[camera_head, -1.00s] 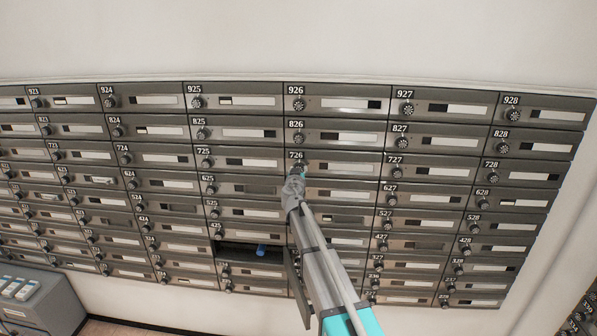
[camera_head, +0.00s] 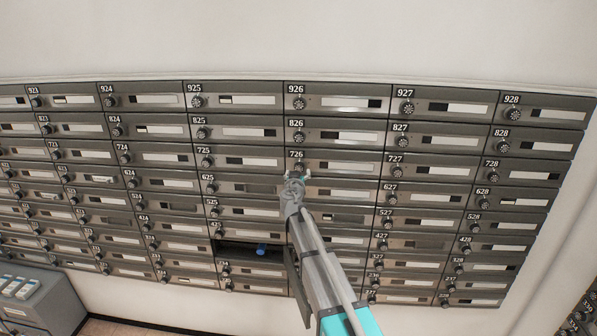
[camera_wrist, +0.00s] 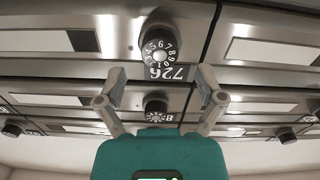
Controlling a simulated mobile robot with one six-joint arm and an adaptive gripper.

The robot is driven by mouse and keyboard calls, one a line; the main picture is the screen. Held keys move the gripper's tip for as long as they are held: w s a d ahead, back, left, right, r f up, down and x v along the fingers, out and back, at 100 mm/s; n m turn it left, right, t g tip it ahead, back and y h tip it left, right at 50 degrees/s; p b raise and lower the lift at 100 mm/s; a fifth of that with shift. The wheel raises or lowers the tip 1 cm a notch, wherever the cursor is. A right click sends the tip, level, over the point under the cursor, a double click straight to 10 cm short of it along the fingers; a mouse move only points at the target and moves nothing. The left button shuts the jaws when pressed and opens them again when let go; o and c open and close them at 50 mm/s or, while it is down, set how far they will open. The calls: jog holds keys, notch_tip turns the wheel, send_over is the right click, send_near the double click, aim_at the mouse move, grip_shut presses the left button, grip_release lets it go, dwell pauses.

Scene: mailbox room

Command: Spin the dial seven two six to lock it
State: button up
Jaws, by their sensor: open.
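The black dial of box 726 (camera_head: 297,167) sits under its number label in the upper middle of the mailbox wall. In the wrist view, which is upside down, the dial (camera_wrist: 160,45) shows its white digits, with the 726 label below it. My gripper (camera_head: 297,176) is open just below this dial. In the wrist view the two fingers of my gripper (camera_wrist: 162,79) are spread wide, with their tips near the label and a gap between them. They hold nothing. The exact distance to the dial is hard to tell.
Rows of dark mailboxes with similar dials surround box 726, such as the 826 dial (camera_head: 298,137) above. A lower box stands open with a blue object (camera_head: 262,249) inside, left of my arm. A grey cabinet (camera_head: 40,305) stands at the lower left.

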jog(key=s+a, duration=0.1)
jog(key=s, duration=0.8)
jog(key=shift+a, duration=0.3)
jog(key=shift+d, duration=0.1)
jog(key=s+d+f+m+g+h+b, duration=0.45)
jog(key=s+d+f+g, duration=0.55)
jog(key=s+d+f, duration=0.55)
jog(key=s+a+f+n+g+y+b, duration=0.1)
jog(key=s+f+g+y, duration=0.3)
jog(key=s, duration=0.5)
jog(key=s+a+f+n+g+y+b, duration=0.2)
jog(key=s+f+n+g+y+b, duration=0.1)
jog(key=s+f, duration=0.5)
jog(key=shift+s+n+g+y, duration=0.4)
jog(key=shift+s+n, duration=0.15)
jog(key=shift+s, duration=0.3)
jog(key=shift+a, duration=0.1)
